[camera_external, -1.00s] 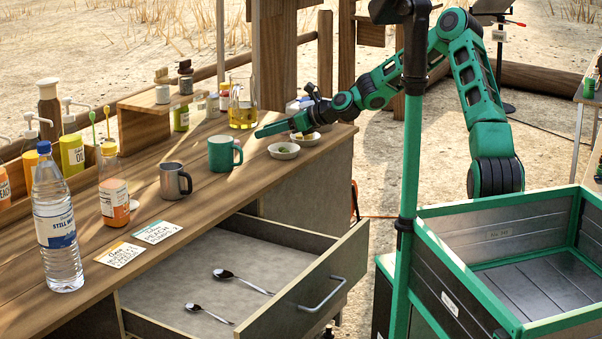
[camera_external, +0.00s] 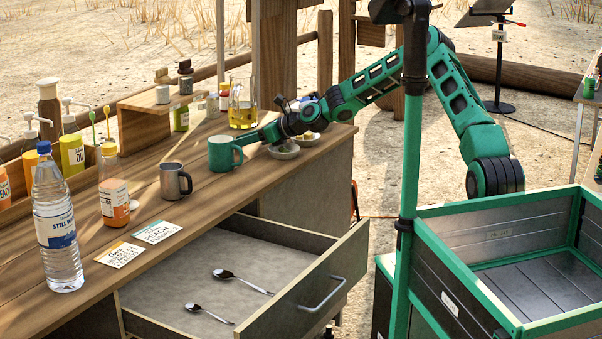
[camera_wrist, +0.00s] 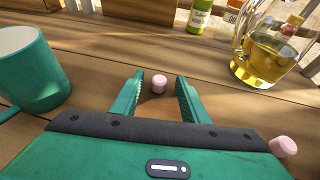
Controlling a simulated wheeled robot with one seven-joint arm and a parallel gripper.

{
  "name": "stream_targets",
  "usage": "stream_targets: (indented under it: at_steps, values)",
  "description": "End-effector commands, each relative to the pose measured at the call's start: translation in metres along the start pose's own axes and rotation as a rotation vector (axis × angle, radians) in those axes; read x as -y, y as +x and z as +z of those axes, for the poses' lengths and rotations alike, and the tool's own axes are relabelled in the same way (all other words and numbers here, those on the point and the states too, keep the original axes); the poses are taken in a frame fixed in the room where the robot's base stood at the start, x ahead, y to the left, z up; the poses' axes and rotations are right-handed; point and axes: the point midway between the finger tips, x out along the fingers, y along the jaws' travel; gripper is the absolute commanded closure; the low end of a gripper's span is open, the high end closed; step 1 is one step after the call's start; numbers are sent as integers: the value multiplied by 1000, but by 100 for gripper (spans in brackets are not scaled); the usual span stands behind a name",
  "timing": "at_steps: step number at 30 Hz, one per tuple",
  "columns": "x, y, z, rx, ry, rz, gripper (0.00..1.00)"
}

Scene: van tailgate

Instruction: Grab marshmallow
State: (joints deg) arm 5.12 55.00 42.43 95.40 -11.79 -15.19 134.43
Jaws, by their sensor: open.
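A small pink marshmallow (camera_wrist: 159,84) stands on the wooden counter in the wrist view. My gripper (camera_wrist: 159,77) is open, with one green finger on each side of that marshmallow. Neither finger visibly touches it. A second pink marshmallow (camera_wrist: 283,146) lies at the right, beside the gripper's body. In the external view my gripper is low over the counter just behind the teal mug (camera_external: 222,154), which partly hides the fingers. I cannot make out either marshmallow in that view.
The teal mug also stands close at the left in the wrist view (camera_wrist: 32,75). A glass jug of yellow liquid (camera_wrist: 268,58) stands behind at the right. Small white bowls (camera_external: 284,153) sit under my wrist. An open drawer (camera_external: 210,265) holds two spoons.

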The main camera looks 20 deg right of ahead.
Motion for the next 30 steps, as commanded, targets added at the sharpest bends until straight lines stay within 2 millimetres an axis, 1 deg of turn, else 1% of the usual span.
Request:
stream_targets:
  at_steps: [4,5,6,8,9,10,23,26,30]
  values:
    - [0,0,0,0,0,0,59]
    - [0,0,0,0,0,0,64]
    - [0,0,0,0,0,0,74]
    - [0,0,0,0,0,0,88]
    - [0,0,0,0,0,0,97]
    - [0,0,0,0,0,0,100]
    - [0,-1,2,1,0,0,100]
    - [0,-3,8,2,0,0,100]
    - [0,-10,23,2,-1,0,100]
